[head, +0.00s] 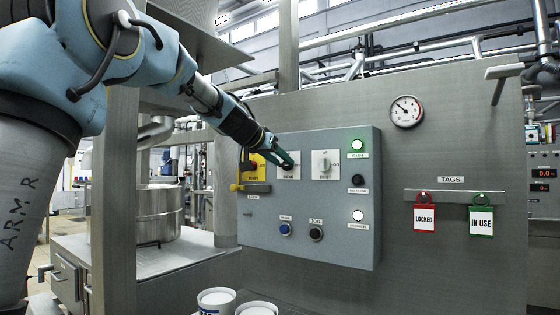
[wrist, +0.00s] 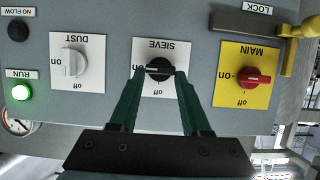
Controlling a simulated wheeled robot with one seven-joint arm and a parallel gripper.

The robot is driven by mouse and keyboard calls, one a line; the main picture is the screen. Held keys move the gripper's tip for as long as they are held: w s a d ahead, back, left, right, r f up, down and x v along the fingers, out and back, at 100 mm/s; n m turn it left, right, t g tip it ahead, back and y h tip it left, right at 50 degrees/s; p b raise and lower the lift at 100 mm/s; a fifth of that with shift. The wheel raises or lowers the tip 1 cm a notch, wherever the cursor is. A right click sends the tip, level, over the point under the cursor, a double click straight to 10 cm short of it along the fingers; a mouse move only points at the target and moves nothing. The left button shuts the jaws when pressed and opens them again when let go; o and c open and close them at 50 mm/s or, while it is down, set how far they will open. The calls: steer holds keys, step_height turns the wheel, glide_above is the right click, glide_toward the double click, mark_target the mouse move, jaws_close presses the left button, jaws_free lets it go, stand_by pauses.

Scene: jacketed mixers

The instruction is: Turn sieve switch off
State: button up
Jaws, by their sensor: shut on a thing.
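The sieve switch (wrist: 159,66) is a black rotary knob on a white plate, upside down in the wrist view. Its light mark seems to lie sideways, towards "on"; "off" is at the lower edge of the plate in that view. My gripper (wrist: 160,75) has its green fingers on either side of the knob, shut on it. In the head view my gripper (head: 288,164) reaches from the left to the plate on the grey control box (head: 262,215) and hides most of the knob.
The yellow main switch (wrist: 244,90) with red knob and lock slide sits on one side, the white dust switch (head: 325,164) on the other. The green run lamp (head: 358,145) is lit. Tags (head: 425,217) hang right of the box. White tubs (head: 216,299) stand below.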

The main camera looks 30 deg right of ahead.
jaws_close()
steer(key=shift+b, duration=0.35)
steer(key=n+g+h+b, duration=0.1)
steer(key=n+b, duration=0.2)
steer(key=w+f+n+g+h+b, duration=0.1)
steer(key=n+b, duration=0.2)
steer(key=b, duration=0.1)
steer(key=n+g+h+b, duration=0.1)
steer(key=n+h+b, duration=0.1)
steer(key=n+b, duration=0.1)
steer(key=shift+w+a+f+g+b, duration=0.25)
steer(key=shift+a+g+b, duration=0.15)
steer(key=shift+b, duration=0.15)
steer(key=n+h+b, duration=0.1)
steer(key=n+b, duration=0.2)
steer(key=shift+f, duration=0.15)
steer(key=shift+n+h+b, duration=0.5)
steer(key=shift+n+b, duration=0.1)
steer(key=shift+n, duration=0.2)
